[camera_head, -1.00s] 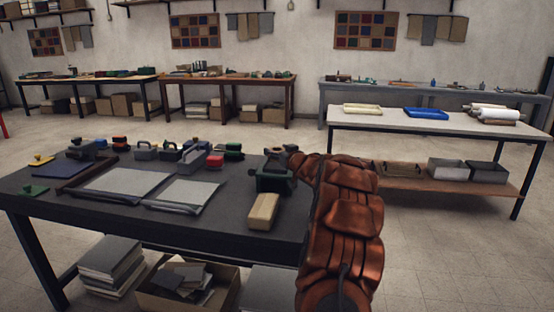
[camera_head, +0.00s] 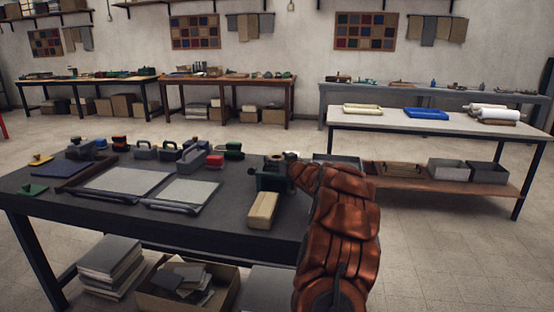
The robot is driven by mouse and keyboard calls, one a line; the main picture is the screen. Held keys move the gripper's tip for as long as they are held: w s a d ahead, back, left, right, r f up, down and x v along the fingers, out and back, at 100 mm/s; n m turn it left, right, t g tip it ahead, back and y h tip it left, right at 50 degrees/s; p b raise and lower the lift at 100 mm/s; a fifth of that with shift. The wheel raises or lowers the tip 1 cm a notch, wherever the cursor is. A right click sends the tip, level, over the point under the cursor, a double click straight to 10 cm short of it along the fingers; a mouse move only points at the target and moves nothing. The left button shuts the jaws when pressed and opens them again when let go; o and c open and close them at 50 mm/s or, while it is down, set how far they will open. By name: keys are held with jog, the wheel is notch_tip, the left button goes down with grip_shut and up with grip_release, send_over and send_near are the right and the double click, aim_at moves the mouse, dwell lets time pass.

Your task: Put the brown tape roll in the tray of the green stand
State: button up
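The green stand (camera_head: 268,184) is at the right end of the dark work table. A small brownish thing (camera_head: 274,159) shows at its top; it may be the brown tape roll, but it is too small to be sure. My gripper (camera_head: 289,157) is at the top right of the stand, close beside that brownish thing. My orange-brown arm comes up from the bottom right and hides part of the stand's right side. The fingers are too small and too covered to show whether they are open or shut.
A tan block (camera_head: 263,210) lies in front of the stand. Two grey panels (camera_head: 128,182) (camera_head: 190,192) lie to the left. Several handled tools, a red block (camera_head: 215,160) and a green-black tool (camera_head: 234,150) stand behind them. The table (camera_head: 228,218) is bare between panels and stand.

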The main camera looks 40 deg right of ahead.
jog(key=o, duration=0.3)
jog(key=shift+o, duration=0.2)
jog(key=shift+r, duration=0.2)
jog(key=shift+v, duration=3.75)
